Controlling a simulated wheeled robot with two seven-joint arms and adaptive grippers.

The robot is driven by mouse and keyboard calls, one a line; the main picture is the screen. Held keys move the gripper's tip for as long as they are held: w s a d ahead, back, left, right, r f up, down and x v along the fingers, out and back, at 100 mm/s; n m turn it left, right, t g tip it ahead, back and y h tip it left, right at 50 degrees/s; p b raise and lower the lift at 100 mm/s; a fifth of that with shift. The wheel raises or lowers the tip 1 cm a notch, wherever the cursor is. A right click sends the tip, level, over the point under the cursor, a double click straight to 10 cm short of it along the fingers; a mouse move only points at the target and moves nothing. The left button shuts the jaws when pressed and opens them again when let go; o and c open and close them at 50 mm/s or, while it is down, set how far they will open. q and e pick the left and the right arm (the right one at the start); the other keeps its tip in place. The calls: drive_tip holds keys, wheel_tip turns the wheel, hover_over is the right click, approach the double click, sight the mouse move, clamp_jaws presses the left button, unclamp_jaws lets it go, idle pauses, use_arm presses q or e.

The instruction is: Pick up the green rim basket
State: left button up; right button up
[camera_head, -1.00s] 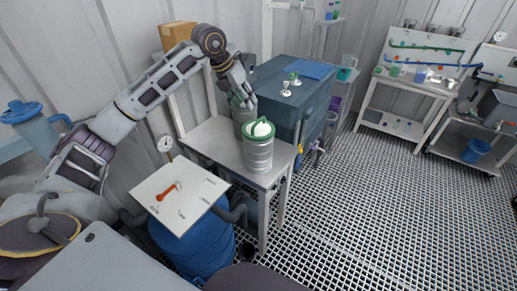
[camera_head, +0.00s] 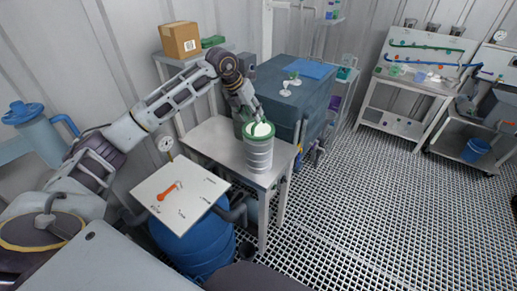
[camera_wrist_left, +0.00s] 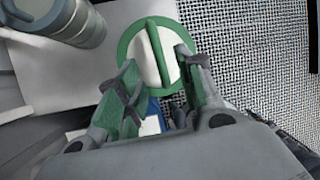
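The green rim basket (camera_head: 262,130) is at the top of a grey ribbed metal vessel (camera_head: 258,157) on the small steel table. In the left wrist view the basket (camera_wrist_left: 154,40) shows a green ring, a white inside and a green bar handle across it. My left gripper (camera_head: 258,117) is just above the basket, pointing down. In the wrist view its two fingers (camera_wrist_left: 160,68) are apart, one on each side of the near part of the handle. I cannot tell whether they touch it. My right gripper is not in view.
A second grey vessel (camera_wrist_left: 75,22) stands close by, mostly hidden behind my arm in the head view. A large blue-grey tank (camera_head: 300,95) stands behind the table. A blue barrel (camera_head: 195,248) with a white board (camera_head: 200,190) stands in front. The grid floor at right is clear.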

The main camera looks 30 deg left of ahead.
use_arm(q)
drive_tip(key=shift+w+d+f, duration=0.2)
drive_tip(key=shift+w+f, duration=0.1)
drive_tip(key=shift+f, duration=0.15)
drive_tip(key=p+x, duration=0.1)
drive_tip(key=x, duration=0.1)
drive_tip(key=shift+w+d+f, duration=0.1)
drive_tip(key=shift+w+f, duration=0.4)
drive_tip(key=shift+f, duration=0.3)
drive_tip(key=shift+c, duration=0.2)
clamp_jaws()
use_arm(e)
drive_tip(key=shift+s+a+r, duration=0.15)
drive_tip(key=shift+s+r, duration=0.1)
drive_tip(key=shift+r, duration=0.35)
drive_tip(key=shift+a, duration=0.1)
use_arm(q)
drive_tip(key=shift+w, duration=0.1)
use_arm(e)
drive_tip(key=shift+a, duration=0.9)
